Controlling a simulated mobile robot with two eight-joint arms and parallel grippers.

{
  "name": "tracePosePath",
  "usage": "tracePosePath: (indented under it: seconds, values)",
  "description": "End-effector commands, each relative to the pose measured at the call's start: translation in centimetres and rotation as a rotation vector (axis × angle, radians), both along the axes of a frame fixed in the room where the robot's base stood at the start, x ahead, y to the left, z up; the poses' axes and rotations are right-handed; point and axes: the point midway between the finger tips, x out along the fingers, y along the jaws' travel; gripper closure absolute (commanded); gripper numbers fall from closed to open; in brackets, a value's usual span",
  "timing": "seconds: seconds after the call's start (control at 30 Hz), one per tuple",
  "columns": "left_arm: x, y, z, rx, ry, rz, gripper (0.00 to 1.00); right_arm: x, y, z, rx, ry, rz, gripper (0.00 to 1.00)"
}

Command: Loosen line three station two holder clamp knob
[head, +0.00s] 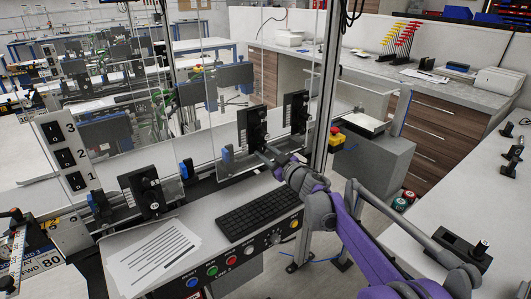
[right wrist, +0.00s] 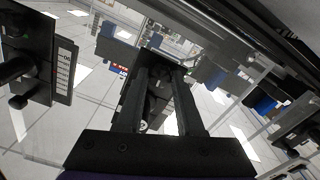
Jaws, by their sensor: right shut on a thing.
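A black holder (head: 252,124) stands upright at the back of the line, behind the keyboard. My right gripper (head: 266,154), at the end of the purple and grey arm, reaches its lower front. In the right wrist view the two dark fingers (right wrist: 158,80) are closed around a dark clamp knob (right wrist: 157,88) in front of the black holder plate. The knob is mostly hidden by the fingers in the head view, and its turn angle cannot be told. My left gripper is not in view.
Another black holder (head: 295,110) stands close to the right, and one (head: 146,190) to the left. A clear panel and a metal post (head: 328,90) stand close by.

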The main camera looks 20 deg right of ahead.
Motion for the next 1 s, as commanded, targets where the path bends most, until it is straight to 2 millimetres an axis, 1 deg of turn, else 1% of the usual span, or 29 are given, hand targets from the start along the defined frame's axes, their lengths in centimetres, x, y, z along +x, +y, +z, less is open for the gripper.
tracePosePath:
  seconds: [0.27,1.0]
  values:
    - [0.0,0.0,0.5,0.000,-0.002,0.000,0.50,0.0,0.0,0.1,-0.213,-0.077,0.000,1.00]
    - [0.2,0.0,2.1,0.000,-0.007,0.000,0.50,0.0,0.0,0.1,-0.875,-0.318,0.000,1.00]
